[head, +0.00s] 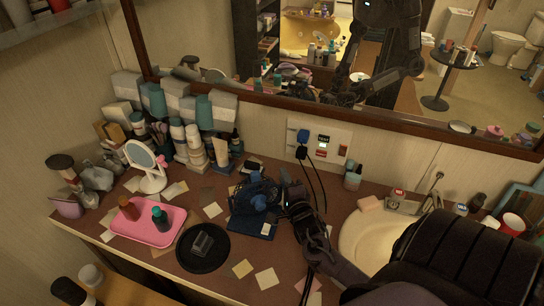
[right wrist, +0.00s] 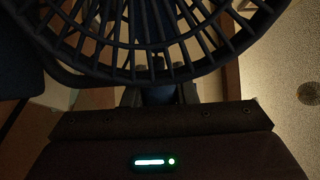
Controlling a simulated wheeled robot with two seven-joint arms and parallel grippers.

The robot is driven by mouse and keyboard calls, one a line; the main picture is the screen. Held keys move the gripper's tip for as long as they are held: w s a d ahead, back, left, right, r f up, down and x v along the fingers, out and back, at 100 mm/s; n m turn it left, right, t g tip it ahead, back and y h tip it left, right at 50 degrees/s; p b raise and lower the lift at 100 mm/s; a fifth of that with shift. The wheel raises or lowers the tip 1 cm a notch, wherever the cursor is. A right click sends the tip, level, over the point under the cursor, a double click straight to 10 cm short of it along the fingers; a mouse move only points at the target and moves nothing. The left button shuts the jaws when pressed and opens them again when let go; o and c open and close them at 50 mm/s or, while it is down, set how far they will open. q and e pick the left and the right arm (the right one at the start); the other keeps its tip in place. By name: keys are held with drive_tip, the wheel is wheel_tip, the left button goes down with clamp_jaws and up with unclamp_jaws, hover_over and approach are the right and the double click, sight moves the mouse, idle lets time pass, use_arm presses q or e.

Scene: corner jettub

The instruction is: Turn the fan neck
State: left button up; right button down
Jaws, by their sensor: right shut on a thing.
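A dark blue fan (head: 256,196) with a round cage stands on the counter near the middle in the head view. Its blue base (head: 252,229) shows in front of it. My right gripper (head: 288,196) reaches it from the right and touches its right side. In the right wrist view the fan cage (right wrist: 155,38) fills the top, close to the camera. Below the cage, the fingers of my right gripper (right wrist: 160,96) are shut around the dark fan neck, which is mostly in shadow. My left gripper is not in view.
A pink tray (head: 173,240) with bottles and a round black tray (head: 222,262) lie left of the fan. A wall outlet panel (head: 328,140) with hanging cords is behind. A sink (head: 362,240) lies to the right. Paper squares lie around; a mirror hangs above.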

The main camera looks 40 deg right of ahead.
drive_tip(key=shift+f, duration=0.1)
drive_tip(key=c, duration=1.2)
unclamp_jaws()
drive_tip(key=shift+o, duration=0.2)
drive_tip(key=b+v, duration=0.1)
drive_tip(key=v, duration=0.7)
drive_tip(key=shift+b, duration=0.35)
